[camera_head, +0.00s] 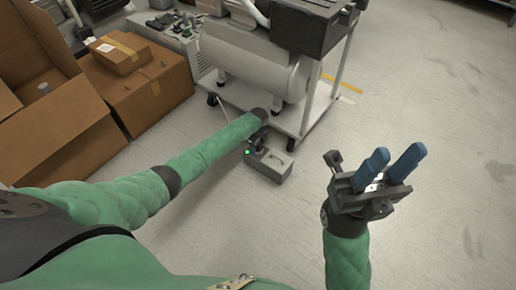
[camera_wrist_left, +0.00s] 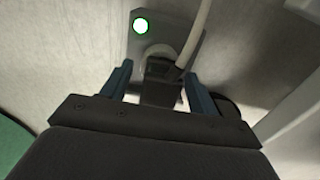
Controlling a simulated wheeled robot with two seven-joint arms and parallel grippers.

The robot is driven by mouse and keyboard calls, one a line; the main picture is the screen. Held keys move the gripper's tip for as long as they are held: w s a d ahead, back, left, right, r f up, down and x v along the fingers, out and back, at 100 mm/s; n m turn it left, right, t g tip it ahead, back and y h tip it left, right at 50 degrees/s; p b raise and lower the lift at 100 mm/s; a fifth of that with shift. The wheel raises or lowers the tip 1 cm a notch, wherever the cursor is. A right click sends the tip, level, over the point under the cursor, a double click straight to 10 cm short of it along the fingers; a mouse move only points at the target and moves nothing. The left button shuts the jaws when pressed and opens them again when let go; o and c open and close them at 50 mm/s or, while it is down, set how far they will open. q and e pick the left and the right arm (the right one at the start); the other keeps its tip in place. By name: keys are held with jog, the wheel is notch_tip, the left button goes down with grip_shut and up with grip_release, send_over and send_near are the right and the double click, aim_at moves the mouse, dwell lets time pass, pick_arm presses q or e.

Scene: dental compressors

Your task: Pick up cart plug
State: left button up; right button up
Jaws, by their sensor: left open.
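The cart plug (camera_wrist_left: 160,90) is a dark block between the two blue fingers of my left gripper (camera_wrist_left: 158,74) in the left wrist view. A pale cable runs upward beside it. The fingers are open, one on each side of the plug. Beyond it is a grey box (camera_wrist_left: 178,22) with a lit green-rimmed indicator (camera_wrist_left: 140,26). In the head view this box (camera_head: 268,166) stands on the floor, with my left gripper (camera_head: 257,140) at its far left end; the plug is hard to make out there. My right gripper (camera_head: 399,153) is open and empty, raised at the right.
A wheeled cart (camera_head: 297,118) with a large pale tank (camera_head: 258,62) stands just behind the grey box. Brown cardboard boxes (camera_head: 152,88) are at the left. The floor (camera_head: 440,90) on the right is clear.

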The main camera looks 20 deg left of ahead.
pick_arm(q)
jog(key=shift+r, duration=0.1)
jog(key=c, duration=1.1)
jog(key=shift+r, duration=0.1)
